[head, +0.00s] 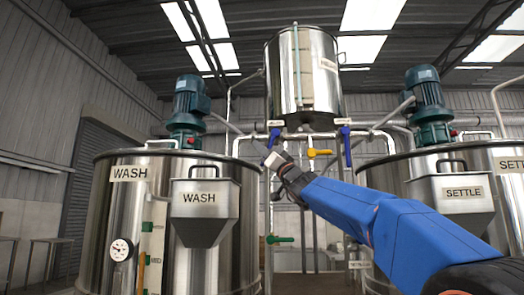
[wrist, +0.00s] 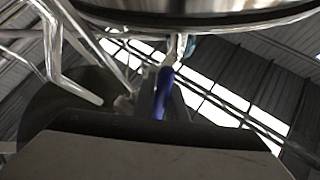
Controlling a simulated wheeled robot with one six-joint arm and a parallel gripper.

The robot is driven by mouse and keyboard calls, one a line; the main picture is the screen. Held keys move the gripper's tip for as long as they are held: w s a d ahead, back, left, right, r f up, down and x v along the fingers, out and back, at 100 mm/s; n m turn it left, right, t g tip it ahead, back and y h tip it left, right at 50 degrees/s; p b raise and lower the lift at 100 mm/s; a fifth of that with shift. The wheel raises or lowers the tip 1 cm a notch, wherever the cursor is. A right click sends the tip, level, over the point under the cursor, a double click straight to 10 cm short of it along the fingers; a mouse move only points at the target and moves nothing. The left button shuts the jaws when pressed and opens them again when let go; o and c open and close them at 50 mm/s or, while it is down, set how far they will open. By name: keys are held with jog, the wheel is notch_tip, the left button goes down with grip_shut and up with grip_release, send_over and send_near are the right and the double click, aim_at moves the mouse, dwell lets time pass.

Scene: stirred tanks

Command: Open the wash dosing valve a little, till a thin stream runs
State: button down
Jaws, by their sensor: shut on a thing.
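The wash dosing valve's blue lever (head: 274,136) hangs steeply below the left side of the raised steel tank (head: 300,75), on the side of the tank marked WASH (head: 128,210). My gripper (head: 271,158) is at the lever's lower end. In the wrist view the blue lever (wrist: 163,92) stands between the jaws, and my gripper (wrist: 158,100) is shut on it. The jaws partly hide the lever's end. I cannot make out any stream at the valve outlet.
A second blue lever (head: 346,146) hangs on the right, with a yellow handle (head: 318,153) between them. The WASH hopper (head: 204,212) stands below left, the SETTLE hopper (head: 463,198) right. Pipes run close around my gripper.

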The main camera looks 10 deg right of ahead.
jog(key=c, duration=1.8)
grip_release()
jog(key=shift+o, duration=0.2)
jog(key=v, duration=1.7)
jog(key=shift+s+f, duration=0.1)
jog(key=shift+s, duration=0.1)
